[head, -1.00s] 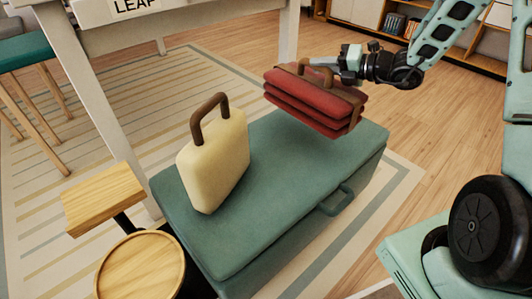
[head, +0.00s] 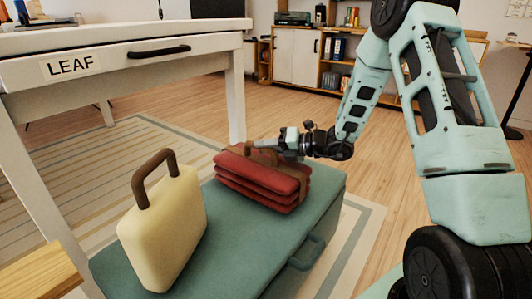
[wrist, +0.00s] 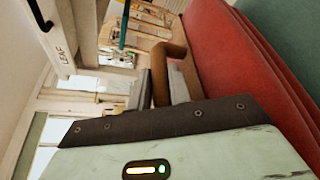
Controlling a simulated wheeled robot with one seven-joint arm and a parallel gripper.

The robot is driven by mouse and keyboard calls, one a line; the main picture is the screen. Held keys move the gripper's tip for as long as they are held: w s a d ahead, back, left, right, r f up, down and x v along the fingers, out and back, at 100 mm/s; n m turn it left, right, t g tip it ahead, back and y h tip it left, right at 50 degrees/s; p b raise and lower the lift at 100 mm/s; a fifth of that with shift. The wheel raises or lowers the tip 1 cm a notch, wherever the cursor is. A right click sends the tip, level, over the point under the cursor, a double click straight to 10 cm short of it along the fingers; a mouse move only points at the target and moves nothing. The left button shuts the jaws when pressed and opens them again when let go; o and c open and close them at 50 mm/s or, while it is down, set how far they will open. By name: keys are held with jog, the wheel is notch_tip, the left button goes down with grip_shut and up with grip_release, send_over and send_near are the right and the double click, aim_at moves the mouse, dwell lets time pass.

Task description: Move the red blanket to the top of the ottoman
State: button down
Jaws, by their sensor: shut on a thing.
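The red blanket (head: 262,183) is a folded stack with a brown strap and handle. It is at the far right part of the teal ottoman's top (head: 235,235), and its underside appears to rest there, though exact contact is hard to tell. My gripper (head: 283,145) is shut on the blanket's brown handle at its upper edge. In the wrist view the fingers (wrist: 160,88) close around the brown handle, with the red folds (wrist: 225,60) to the right.
A cream case (head: 160,230) with a brown handle stands on the ottoman, left of the blanket. A white table (head: 190,40) with a drawer labelled LEAF stands behind. A wooden surface (head: 40,278) is at the lower left. Open floor lies to the right.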

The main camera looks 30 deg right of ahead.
jog(key=shift+r, duration=0.1)
jog(key=c, duration=1.3)
grip_release()
jog(key=shift+f, duration=0.2)
jog(key=shift+r, duration=0.1)
